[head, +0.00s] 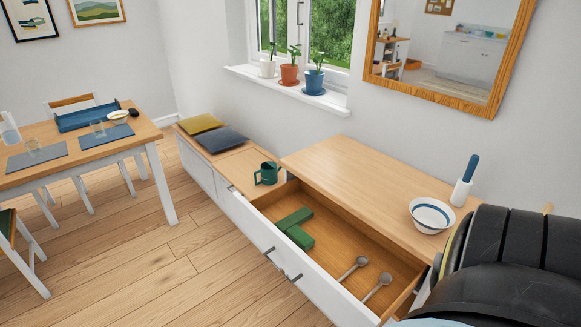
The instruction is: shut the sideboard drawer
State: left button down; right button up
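The drawer's near right end runs down toward the bottom edge of the picture. Neither gripper shows. A black arm part of mine (510,265) fills the lower right corner and hides the sideboard's right end.
A bowl (432,215) and a blue-handled brush in a white holder (464,182) stand on the top. A dining table (85,150) is at left. Floor before the drawer is clear.

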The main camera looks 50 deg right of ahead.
aim_at(340, 237)
jog(key=z, duration=1.05)
jog(key=i, duration=0.85)
jog(key=z, duration=1)
